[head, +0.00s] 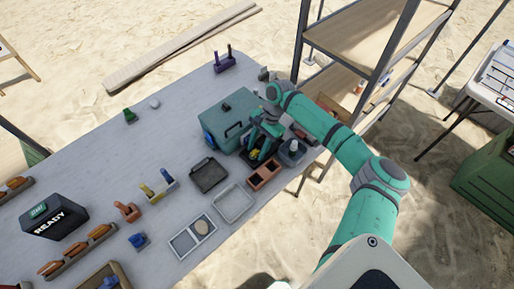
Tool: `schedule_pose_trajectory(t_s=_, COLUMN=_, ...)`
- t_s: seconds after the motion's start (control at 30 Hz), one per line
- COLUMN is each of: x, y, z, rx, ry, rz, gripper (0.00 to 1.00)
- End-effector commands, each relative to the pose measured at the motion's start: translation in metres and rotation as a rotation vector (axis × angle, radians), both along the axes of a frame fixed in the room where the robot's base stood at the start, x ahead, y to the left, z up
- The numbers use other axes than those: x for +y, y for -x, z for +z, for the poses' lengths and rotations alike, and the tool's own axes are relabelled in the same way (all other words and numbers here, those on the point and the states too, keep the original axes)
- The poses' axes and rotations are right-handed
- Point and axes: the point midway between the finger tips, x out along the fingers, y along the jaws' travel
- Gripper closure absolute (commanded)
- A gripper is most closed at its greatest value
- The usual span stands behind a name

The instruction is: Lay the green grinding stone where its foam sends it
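My gripper (257,147) points down at a small dark tray (266,159) in front of the teal case (228,118). Something yellow (255,154) shows at the fingertips, too small to identify. Whether the fingers are open or shut on it cannot be made out. No green grinding stone can be told for certain; a small dark green object (130,116) stands at the far left of the table, its kind unclear. Foam is not clearly recognisable; the dark tray's inside is partly hidden by my gripper.
Near the gripper are a two-part brown box (264,185), a grey bin (301,157), a black tray (209,187) and a pale tray (219,213). A two-part white tray (181,245) holds a beige disc. A shelf rack (380,72) stands behind. The table's (85,152) far left is mostly clear.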

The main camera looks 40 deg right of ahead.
Motion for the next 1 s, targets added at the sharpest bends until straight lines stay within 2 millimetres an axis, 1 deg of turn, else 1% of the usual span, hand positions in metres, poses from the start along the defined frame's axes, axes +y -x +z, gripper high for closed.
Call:
schedule_pose_trajectory(t_s=0.17, x=0.0, y=0.0, z=0.003, rx=0.0, ry=0.001, rz=0.001, gripper=0.61)
schedule_pose_trajectory(t_s=0.27, x=-0.005, y=0.0, z=0.011, rx=-0.001, ry=0.003, rz=0.0, gripper=0.61)
schedule_pose_trajectory(t_s=0.37, x=-0.01, y=-0.001, z=0.026, rx=-0.002, ry=0.003, rz=-0.001, gripper=0.61)
schedule_pose_trajectory(t_s=0.6, x=-0.029, y=-0.002, z=0.071, rx=-0.002, ry=0.004, rz=0.001, gripper=0.61)
schedule_pose_trajectory(t_s=0.7, x=-0.036, y=-0.003, z=0.087, rx=0.0, ry=0.003, rz=0.0, gripper=0.61)
schedule_pose_trajectory(t_s=0.83, x=-0.042, y=-0.003, z=0.103, rx=-0.001, ry=0.002, rz=0.0, gripper=0.61)
schedule_pose_trajectory(t_s=1.0, x=-0.046, y=-0.002, z=0.113, rx=0.0, ry=0.001, rz=-0.001, gripper=0.61)
